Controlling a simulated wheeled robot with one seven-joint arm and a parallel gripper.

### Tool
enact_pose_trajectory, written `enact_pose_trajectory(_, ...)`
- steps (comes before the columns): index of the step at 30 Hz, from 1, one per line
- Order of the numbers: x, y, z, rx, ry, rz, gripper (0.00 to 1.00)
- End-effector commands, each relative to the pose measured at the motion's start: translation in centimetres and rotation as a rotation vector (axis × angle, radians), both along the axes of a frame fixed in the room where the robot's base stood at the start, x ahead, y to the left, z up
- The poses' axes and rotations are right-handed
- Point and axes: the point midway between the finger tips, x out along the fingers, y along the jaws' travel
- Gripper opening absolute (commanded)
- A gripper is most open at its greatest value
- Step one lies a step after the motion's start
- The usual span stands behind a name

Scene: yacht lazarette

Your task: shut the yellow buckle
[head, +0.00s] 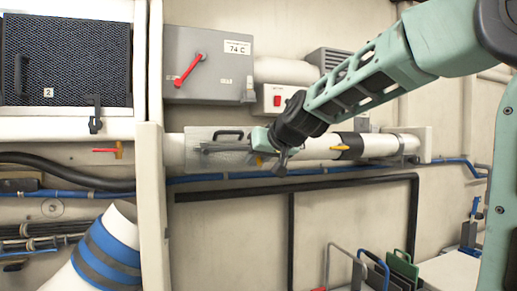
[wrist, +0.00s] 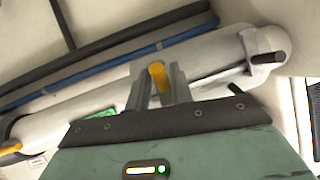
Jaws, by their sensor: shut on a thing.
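A white pipe (head: 320,148) runs across the wall, with a yellow buckle (head: 259,161) on its underside, just below my gripper (head: 262,153). In the wrist view, this yellow buckle (wrist: 157,77) stands between the two grey fingers of my gripper (wrist: 160,84), which are shut on it. The fingers hide part of the buckle and the pipe behind it. I cannot tell how far the buckle is closed. Another yellow piece (head: 341,148) sits by a black band further right on the pipe; a yellow piece also shows at the left of the wrist view (wrist: 9,148).
A grey plate with a black handle (head: 229,134) is at the pipe's left part. A blue hose (head: 212,178) runs below the pipe. A grey box with a red lever (head: 190,70) is above. Several coloured panels (head: 403,264) stand at the lower right.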

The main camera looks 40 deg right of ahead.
Motion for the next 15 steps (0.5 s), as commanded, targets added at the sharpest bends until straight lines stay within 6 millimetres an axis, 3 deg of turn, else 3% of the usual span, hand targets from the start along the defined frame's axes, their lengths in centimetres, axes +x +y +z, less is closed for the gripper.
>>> enact_pose_trajectory(1, 0.15, 0.35, 1.08, 0.010, 0.031, 0.007, 0.00)
enact_pose_trajectory(15, 1.11, 0.18, 2.07, 0.100, 0.336, 0.008, 0.00)
